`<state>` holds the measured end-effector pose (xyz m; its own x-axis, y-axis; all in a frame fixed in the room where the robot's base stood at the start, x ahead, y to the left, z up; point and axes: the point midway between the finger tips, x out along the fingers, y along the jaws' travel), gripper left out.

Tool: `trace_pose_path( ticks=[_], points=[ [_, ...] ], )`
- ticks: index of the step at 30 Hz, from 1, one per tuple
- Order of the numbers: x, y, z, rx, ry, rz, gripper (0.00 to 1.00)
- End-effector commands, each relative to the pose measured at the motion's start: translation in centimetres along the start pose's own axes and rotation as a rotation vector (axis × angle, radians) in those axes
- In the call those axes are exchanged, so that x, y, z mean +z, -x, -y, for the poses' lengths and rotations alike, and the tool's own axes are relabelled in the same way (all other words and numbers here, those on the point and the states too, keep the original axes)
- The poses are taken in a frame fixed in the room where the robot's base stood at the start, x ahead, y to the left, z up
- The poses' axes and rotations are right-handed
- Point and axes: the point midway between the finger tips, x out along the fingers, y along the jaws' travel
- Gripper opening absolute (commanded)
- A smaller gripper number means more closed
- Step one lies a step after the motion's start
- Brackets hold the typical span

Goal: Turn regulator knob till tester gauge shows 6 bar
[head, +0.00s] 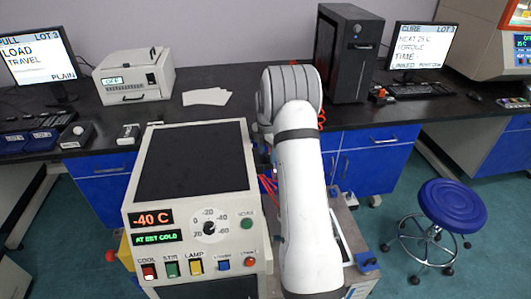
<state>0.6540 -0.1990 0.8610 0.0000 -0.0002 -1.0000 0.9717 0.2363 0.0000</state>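No regulator knob or pressure gauge can be made out in the head view. My white arm rises through the middle and hides what is behind it; my gripper is not in view. A beige machine (467,52) with a small lit screen (522,44) is cut off by the top right edge. The monitor (424,47) beside it reads CURE LOT 3, with HEAT 25 C, TORQUE and TIME lines.
A beige cold unit (135,180) stands close in front, with a round dial (209,227) and display (151,218) reading -40 C. Red tubes (268,183) run beside my arm. A blue stool (452,201) stands right on open green floor. A black tower (346,58) stands on the bench.

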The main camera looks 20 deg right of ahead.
Motion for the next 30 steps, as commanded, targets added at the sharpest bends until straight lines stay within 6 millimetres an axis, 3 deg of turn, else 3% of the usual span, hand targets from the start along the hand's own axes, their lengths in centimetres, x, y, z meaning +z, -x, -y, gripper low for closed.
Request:
trace_pose_path(
  ticks=[15, 16, 30],
  points=[
    [0.1, 0.1, 0.0, 0.002, -0.001, 0.001, 0.09],
    [-1.1, 0.2, -0.3, 0.002, 0.002, 0.001, 0.08],
    [-0.1, 0.1, -0.3, 0.006, -0.130, 0.002, 0.07]
  ],
)
